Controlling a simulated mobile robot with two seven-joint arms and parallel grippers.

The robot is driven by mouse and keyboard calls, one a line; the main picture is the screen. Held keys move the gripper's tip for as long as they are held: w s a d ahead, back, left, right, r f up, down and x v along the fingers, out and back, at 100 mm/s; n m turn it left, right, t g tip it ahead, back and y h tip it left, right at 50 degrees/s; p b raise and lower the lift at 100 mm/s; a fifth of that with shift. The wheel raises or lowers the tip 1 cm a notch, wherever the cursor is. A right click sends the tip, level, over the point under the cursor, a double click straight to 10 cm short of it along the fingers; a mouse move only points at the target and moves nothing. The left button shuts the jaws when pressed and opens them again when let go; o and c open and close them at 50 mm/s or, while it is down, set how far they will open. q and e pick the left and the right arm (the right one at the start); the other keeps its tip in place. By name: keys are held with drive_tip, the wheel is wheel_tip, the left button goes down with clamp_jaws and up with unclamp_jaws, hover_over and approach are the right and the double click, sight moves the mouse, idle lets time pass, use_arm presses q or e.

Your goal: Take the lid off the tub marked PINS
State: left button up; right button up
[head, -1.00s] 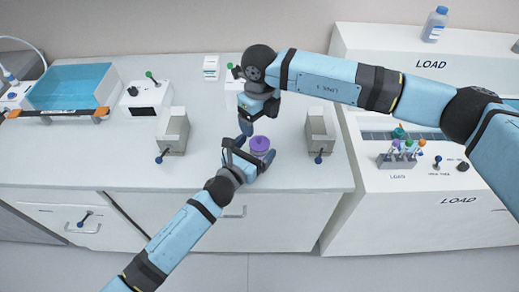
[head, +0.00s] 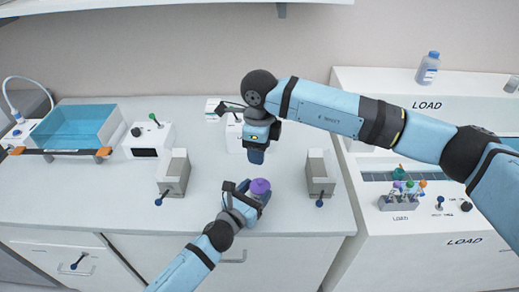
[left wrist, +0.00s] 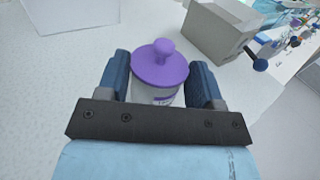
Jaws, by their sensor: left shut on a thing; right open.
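A small white tub (left wrist: 158,95) with a purple knobbed lid (left wrist: 162,64) stands on the bench, the lid seated on top. Its label is mostly hidden by my gripper, so I cannot read it. My left gripper (head: 248,192) is shut on the tub, one finger on each side below the lid, as the left wrist view (left wrist: 162,85) shows. My right gripper (head: 257,150) is open and empty, pointing down beyond the tub and apart from the lid.
A blue-covered bath (head: 75,127) and a white box with a green-knobbed lever (head: 150,140) are at left. A rack of coloured tubes (head: 400,200) is at right. Bench around the tub is clear.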

sight(260, 180)
wheel_tip(260, 180, down, 12)
drive_tip(key=shift+r, duration=0.15)
idle(0.3)
drive_tip(key=shift+c, duration=0.4)
clamp_jaws()
drive_tip(key=shift+r, duration=0.15)
